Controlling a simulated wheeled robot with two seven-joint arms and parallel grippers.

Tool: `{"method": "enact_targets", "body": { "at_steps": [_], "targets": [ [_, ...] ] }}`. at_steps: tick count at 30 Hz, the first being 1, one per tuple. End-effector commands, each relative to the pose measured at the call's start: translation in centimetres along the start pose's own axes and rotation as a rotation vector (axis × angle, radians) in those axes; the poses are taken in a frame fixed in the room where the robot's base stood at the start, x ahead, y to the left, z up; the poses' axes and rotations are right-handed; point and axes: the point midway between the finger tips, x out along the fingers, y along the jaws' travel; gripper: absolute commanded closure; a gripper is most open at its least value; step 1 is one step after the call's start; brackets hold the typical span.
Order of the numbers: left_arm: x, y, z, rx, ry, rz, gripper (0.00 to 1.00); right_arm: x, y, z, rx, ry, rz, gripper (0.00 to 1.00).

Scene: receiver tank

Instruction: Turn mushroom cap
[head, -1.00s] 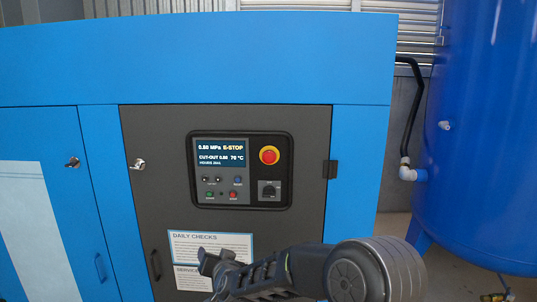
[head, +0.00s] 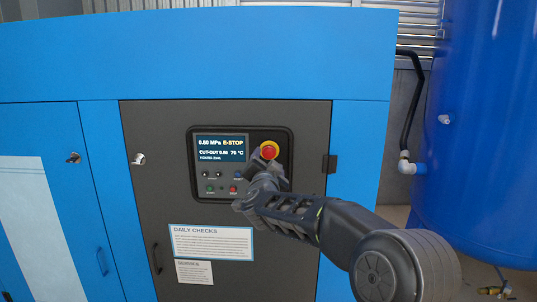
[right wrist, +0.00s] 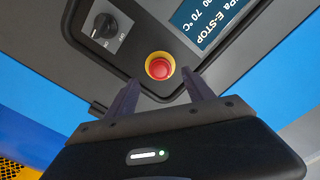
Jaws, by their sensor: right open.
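The red mushroom cap (head: 269,151) with its yellow ring sits at the upper right of the black control panel. In the right wrist view the red cap (right wrist: 159,68) lies just beyond and between my right fingertips. My right gripper (head: 271,163) is in front of the panel, just below the cap, and hides the dark selector knob in the head view. In the right wrist view its two fingers (right wrist: 161,88) are open and empty. Contact with the cap cannot be told. My left gripper is not in view.
The panel screen (head: 221,148) reads E-STOP. The selector knob (right wrist: 104,27) is close to the cap in the right wrist view. Small buttons sit below the screen. A paper sign (head: 211,243) is on the grey door. A blue tank (head: 480,130) stands at the right.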

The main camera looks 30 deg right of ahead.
Motion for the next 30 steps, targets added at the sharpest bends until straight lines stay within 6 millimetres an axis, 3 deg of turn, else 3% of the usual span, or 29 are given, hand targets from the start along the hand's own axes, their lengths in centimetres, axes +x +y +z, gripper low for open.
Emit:
{"method": "enact_targets", "body": {
  "at_steps": [6, 12, 22, 30],
  "targets": [
    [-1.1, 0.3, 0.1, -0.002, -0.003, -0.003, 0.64, 3.5, -0.1, -0.1, -0.004, 0.0, 0.001, 0.39],
    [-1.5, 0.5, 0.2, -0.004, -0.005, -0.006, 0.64, 5.7, -0.1, 0.0, -0.002, -0.001, 0.0, 0.39],
    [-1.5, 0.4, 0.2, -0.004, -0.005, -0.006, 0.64, 6.0, 0.0, 0.0, -0.001, -0.001, -0.001, 0.4],
    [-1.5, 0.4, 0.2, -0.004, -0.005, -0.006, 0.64, 6.0, 0.0, 0.0, -0.001, -0.001, -0.001, 0.62]
  ]
}}
